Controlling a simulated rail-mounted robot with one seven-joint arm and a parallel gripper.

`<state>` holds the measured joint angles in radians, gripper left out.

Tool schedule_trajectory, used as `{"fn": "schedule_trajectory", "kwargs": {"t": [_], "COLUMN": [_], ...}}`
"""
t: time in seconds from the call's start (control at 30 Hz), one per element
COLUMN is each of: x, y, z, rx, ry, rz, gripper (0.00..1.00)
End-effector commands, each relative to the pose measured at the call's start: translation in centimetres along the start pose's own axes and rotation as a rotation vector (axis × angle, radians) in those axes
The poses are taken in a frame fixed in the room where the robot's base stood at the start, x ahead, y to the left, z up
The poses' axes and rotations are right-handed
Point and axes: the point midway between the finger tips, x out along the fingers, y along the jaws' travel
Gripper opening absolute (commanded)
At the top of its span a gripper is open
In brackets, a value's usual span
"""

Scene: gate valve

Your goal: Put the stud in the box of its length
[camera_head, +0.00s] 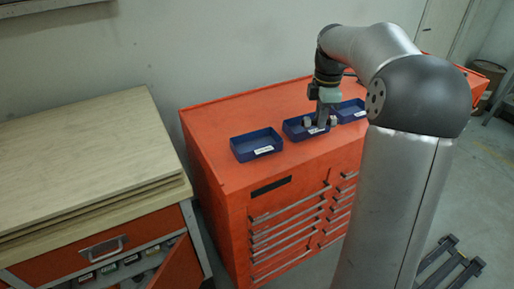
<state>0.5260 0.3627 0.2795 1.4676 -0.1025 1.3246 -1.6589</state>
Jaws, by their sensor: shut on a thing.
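Three dark blue open boxes stand in a row on the orange cabinet: a left box (257,145), a middle box (296,131) and a right box (352,110). Each of the left and middle boxes has a white label on its front, too small to read. My gripper (321,120) points down over the middle box, with its tips at or inside the box's right part. It is shut on the stud, which is small and grey and hardly told apart from the fingers. Whether the stud touches the box floor cannot be seen.
The orange drawer cabinet (225,165) has free top space in front of and behind the boxes. A grey wall is behind. My arm hides the cabinet's right part.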

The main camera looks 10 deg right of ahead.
Motion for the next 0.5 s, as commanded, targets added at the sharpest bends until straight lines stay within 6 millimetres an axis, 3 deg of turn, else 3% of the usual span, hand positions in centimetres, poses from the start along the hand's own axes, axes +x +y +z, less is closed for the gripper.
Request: {"fn": "schedule_trajectory", "kwargs": {"t": [0.1, 0.23, 0.37, 0.5], "x": [-1.8, -2.6, -2.1, -0.7], "y": [0.7, 1.0, 1.4, 2.2], "z": [-2.4, -3.8, -5.8, -9.0], "rx": [-0.226, -0.351, -0.383, -0.382], "ry": [0.0, 0.001, 0.002, 0.002], "rz": [0.002, 0.0, -0.002, -0.003], "gripper": [0.0, 0.0, 0.0, 0.0]}}
